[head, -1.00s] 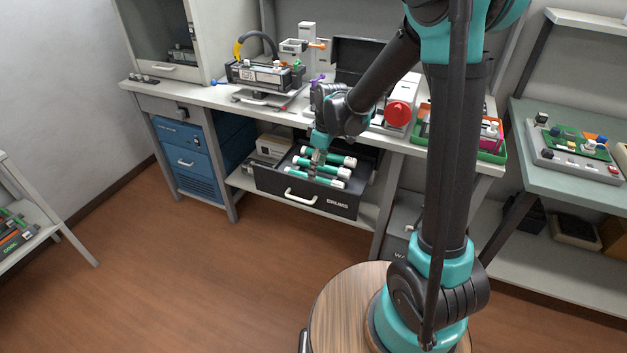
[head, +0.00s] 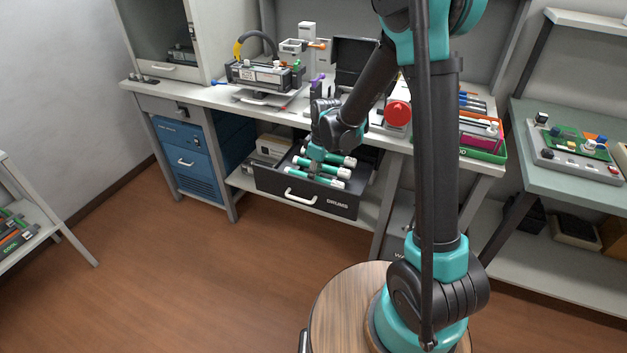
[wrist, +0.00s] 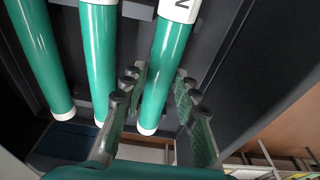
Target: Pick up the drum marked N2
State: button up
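Several green drums with white ends lie in the open black drawer (head: 333,207) labelled DRUMS. The wrist view shows three of them: a left drum (wrist: 38,50), a middle drum (wrist: 98,55) and a right drum (wrist: 166,55). The right drum's white end shows part of a mark that reads like an N; the rest is cut off by the frame edge. My gripper (wrist: 160,85) is open, with one finger on each side of the right drum near its lower end. I cannot tell if the fingers touch it. In the head view my gripper (head: 313,172) is down in the drawer.
The drawer sits under a workbench (head: 215,97) that carries a machine and a red round part (head: 397,113). A blue cabinet (head: 186,162) stands to its left. The drawer wall (wrist: 235,80) runs close to my right finger. The floor in front is clear.

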grip_shut()
